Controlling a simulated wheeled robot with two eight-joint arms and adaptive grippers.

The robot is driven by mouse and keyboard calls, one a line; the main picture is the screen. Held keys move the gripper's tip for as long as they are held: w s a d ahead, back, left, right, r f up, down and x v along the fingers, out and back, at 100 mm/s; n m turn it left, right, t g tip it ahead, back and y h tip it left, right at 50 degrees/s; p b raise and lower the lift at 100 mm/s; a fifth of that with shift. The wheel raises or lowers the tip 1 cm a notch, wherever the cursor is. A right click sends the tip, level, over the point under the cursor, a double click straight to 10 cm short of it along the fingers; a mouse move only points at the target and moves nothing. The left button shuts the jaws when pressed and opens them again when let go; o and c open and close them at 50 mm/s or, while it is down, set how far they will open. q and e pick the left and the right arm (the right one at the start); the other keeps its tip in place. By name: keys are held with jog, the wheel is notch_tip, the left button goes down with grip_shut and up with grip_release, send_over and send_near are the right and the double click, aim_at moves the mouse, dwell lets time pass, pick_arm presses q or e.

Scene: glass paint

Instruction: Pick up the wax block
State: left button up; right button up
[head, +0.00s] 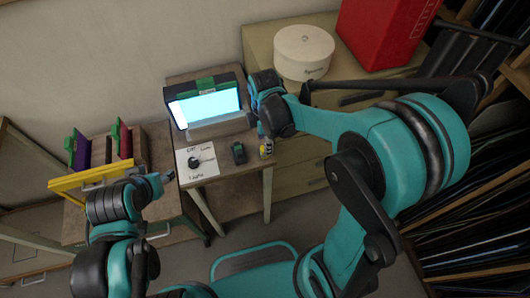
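I cannot pick out a wax block with certainty. A small dark block-like item (239,153) lies on the wooden table (230,183), right of a paper with a black knob (195,161). A small yellow and black item (266,149) stands beside it near the table's right edge. My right gripper (256,122) is above the table's right side, behind the dark item and beside the lit screen; its fingers are mostly hidden by the wrist. My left gripper (162,182) is at the table's left front edge, left of the paper; its fingers are too small to read.
A glowing light box (206,108) with a green clip stands at the table's back. Left is a wooden rack (160,146) with purple and red panels and a yellow bar (97,178). A white round box (303,50) and red container (386,30) stand on the cabinet at the back right.

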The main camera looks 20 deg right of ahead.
jog(key=f, duration=0.1)
jog(key=f+b, duration=0.1)
jog(key=f, duration=0.1)
jog(key=f+b, duration=0.1)
jog(key=f, duration=0.1)
jog(key=shift+w+f, duration=0.1)
jog(key=shift+w, duration=0.2)
grip_shut()
jog(key=shift+r, duration=0.25)
jog(key=shift+r, duration=0.3)
jog(key=r, duration=0.1)
jog(key=r+p, duration=0.2)
jog(key=r, duration=0.1)
jog(key=shift+s+d, duration=0.2)
jog(key=shift+s, duration=0.05)
jog(key=s+d+r+p, duration=0.3)
jog(key=s+d+r, duration=0.2)
jog(key=s, duration=0.5)
jog(key=shift+r+p, duration=0.3)
jog(key=shift+r, duration=0.3)
